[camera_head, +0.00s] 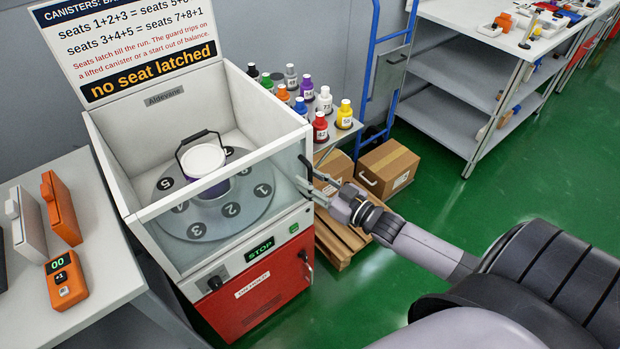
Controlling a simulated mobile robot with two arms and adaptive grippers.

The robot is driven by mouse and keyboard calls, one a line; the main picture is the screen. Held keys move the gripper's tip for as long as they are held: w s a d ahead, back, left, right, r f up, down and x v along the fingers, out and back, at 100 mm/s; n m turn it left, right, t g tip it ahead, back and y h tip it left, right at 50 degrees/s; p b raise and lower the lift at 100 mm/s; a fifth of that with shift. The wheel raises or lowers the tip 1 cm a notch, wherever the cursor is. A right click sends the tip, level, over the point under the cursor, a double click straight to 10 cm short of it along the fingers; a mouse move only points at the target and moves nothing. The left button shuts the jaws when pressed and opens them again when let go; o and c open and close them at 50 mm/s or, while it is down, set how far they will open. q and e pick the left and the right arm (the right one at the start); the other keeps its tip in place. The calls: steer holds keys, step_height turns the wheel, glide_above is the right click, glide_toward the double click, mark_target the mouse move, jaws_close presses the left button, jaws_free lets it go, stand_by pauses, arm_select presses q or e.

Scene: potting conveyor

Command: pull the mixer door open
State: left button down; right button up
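The mixer is a white open-topped box (112,172) with a clear front pane (240,200). Inside, a numbered grey turntable (198,228) carries a white-lidded canister (203,160) with a black bail handle. A dark upright handle (304,168) is at the front right corner of the pane. Below is a red front panel (262,297) with its own dark handle (306,262). My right gripper (312,186) is at the pane's right corner, beside the upright handle. Its fingers are small and overlap the handle, so I cannot tell whether they grip it. My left gripper is out of view.
A raised sign panel (130,45) reads "no seat latched", and a display reads STOP (259,249). A side table (95,270) is left; green floor is clear at right.

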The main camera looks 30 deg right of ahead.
steer(key=shift+w+a, duration=0.1)
steer(key=shift+w, duration=0.2)
steer(key=shift+c, duration=0.2)
jaws_close()
stand_by(0.6)
